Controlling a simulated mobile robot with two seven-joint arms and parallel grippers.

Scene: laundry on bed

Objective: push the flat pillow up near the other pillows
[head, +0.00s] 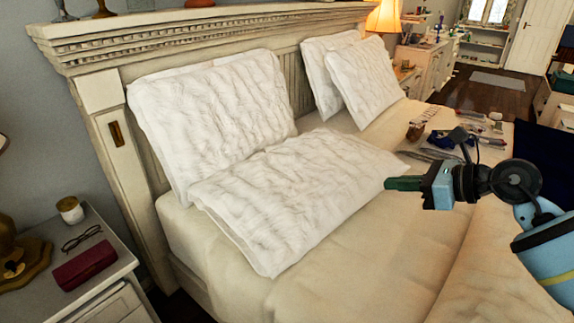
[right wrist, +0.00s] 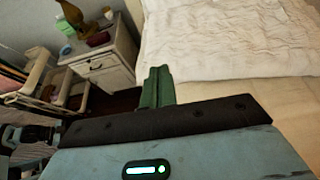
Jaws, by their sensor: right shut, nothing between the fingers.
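The flat white pillow (head: 300,190) lies on the bed in front of an upright pillow. It also fills the upper right of the right wrist view (right wrist: 225,40). The upright white pillow (head: 215,110) leans on the headboard, and two more white pillows (head: 350,75) lean further back to the right. My right gripper (head: 390,184) is shut and empty, with its green fingers just right of the flat pillow's right corner. In the right wrist view the shut fingers (right wrist: 157,82) appear near the pillow's lower left edge; contact cannot be told. My left gripper is not in view.
The wooden headboard (head: 115,100) stands behind the pillows. A nightstand (head: 80,270) at the left holds a red case (head: 85,265), glasses and a candle. Several small items (head: 440,145) lie on the bed's far side. The bedspread (head: 370,260) in front is clear.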

